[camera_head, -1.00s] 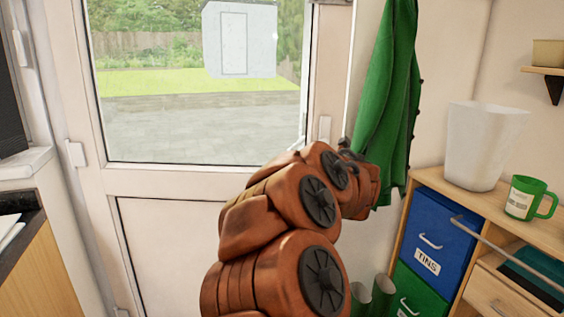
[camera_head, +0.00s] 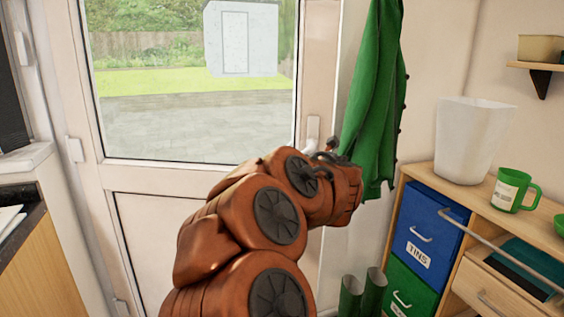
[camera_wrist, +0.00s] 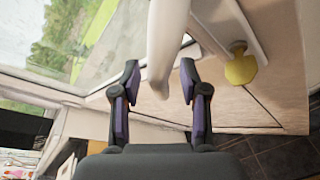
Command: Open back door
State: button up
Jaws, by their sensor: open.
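The back door is white with a large glass pane; its lower panel (camera_head: 150,235) shows in the head view and the door looks shut. A pale handle piece (camera_head: 313,128) shows at its right edge, mostly hidden by my arm. In the wrist view a white lever handle (camera_wrist: 164,45) comes down from the top, and its end lies between the fingers of my gripper (camera_wrist: 160,76). The gripper is open, with a gap on each side of the handle. A yellow key or knob (camera_wrist: 240,70) is to the right of it. In the head view my arm hides the fingers.
A green coat (camera_head: 375,95) hangs just right of the door, close to my wrist. Green boots (camera_head: 362,293) stand below it. A wooden shelf unit (camera_head: 418,172) with blue and green drawers, a white bin (camera_head: 470,140) and a green mug (camera_head: 512,190) is at right. A counter (camera_head: 48,250) is at left.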

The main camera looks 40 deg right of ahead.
jog(key=shift+w+a, duration=0.1)
jog(key=v, duration=1.2)
jog(key=shift+s, duration=0.25)
